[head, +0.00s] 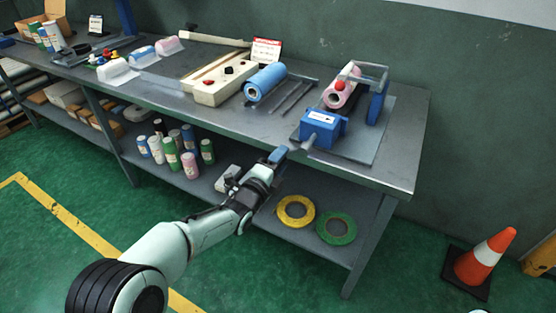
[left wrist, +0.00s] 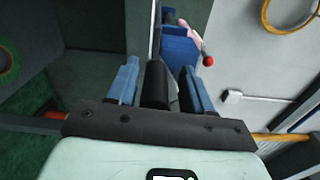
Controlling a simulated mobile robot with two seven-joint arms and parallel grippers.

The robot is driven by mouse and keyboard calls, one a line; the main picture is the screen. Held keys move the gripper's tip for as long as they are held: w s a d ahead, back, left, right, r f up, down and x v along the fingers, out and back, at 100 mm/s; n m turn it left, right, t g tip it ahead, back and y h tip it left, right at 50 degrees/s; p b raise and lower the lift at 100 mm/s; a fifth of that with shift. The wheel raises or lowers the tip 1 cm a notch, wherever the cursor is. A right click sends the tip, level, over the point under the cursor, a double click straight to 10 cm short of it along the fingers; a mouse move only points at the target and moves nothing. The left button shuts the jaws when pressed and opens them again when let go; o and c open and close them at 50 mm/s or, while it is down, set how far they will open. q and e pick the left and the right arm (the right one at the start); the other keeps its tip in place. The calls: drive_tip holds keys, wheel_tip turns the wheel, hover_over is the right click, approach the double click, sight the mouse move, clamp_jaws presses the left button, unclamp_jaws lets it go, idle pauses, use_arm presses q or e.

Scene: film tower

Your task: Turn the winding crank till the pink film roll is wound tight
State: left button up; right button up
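The pink film roll (head: 345,99) lies in the blue stand (head: 378,102) at the right end of the bench, partly behind a blue box (head: 320,128). A red knob (head: 340,86) shows by the roll, and a grey handle (head: 308,144) sticks out from the box's near side. My left gripper (head: 278,153) is open in front of the bench edge, just left of and below that handle. In the left wrist view a dark bar (left wrist: 156,84) shows between the spread blue fingers, with gaps beside it. The red knob (left wrist: 208,61) is beyond them.
A blue roll (head: 266,82), thin rods and a long pale block (head: 218,88) lie left of the winder. The bench's lower shelf holds several small rolls and yellow (head: 296,211) and green (head: 337,228) tape rings. An orange cone (head: 486,258) stands at right.

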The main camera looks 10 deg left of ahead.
use_arm(q)
drive_tip(key=shift+a, duration=0.15)
drive_tip(key=shift+s+a, duration=0.1)
drive_tip(key=shift+s, duration=0.05)
drive_tip(key=p+v, duration=0.1)
drive_tip(key=v, duration=1.2)
drive_tip(key=shift+p, duration=0.3)
use_arm(e)
drive_tip(key=shift+s+a+r, duration=0.15)
drive_tip(key=shift+a+r, duration=0.15)
drive_tip(key=shift+r, duration=0.2)
drive_tip(key=shift+s+a+r, duration=0.15)
drive_tip(key=shift+a+r, duration=0.1)
drive_tip(key=shift+r, duration=0.25)
